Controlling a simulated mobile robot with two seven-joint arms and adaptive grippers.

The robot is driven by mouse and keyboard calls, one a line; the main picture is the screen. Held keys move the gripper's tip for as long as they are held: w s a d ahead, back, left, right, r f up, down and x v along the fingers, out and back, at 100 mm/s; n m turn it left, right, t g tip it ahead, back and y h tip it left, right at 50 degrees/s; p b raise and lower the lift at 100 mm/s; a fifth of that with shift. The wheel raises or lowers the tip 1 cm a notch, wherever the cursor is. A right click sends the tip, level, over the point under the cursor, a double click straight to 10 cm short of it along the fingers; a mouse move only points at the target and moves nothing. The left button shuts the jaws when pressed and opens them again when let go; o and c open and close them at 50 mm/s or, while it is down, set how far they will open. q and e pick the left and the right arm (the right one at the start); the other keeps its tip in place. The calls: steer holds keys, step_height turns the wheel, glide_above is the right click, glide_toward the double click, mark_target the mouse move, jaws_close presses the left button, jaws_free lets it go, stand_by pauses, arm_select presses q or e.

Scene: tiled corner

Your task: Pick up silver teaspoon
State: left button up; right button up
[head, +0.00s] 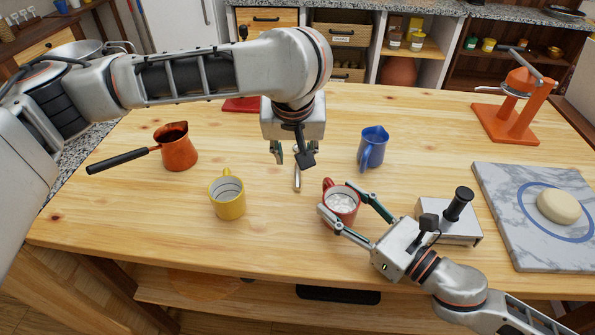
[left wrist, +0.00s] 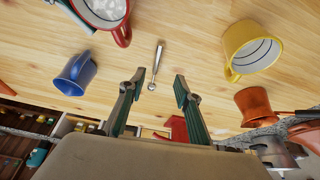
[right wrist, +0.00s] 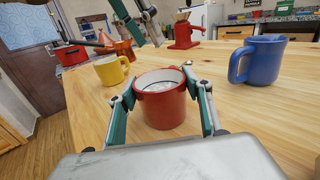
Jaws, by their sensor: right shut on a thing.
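The silver teaspoon (head: 297,178) lies on the wooden table between the yellow mug and the red mug, partly hidden by my left gripper in the head view. My left gripper (head: 290,154) points down over its far end, open and empty. In the left wrist view the teaspoon (left wrist: 156,63) lies lengthwise, its lower end in the gap between the open fingers (left wrist: 159,82). My right gripper (head: 337,198) is shut on the red mug (right wrist: 164,106), one finger on each side. The mug is upright, with white lumps inside.
The yellow mug (head: 228,198) stands left of the teaspoon, the blue mug (head: 373,148) right and behind. A copper pot (head: 177,150) is farther left. A grey box with a black handle (head: 446,222) and a marble board (head: 505,220) are at the right.

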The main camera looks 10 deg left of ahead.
mark_target(297, 178)
arm_select(q)
steer(key=x, duration=0.4)
steer(key=f, duration=0.4)
steer(key=shift+w+d, duration=0.2)
steer(key=shift+d, duration=0.05)
steer(key=shift+w+f, duration=0.35)
steer(key=shift+f, duration=0.25)
jaws_close()
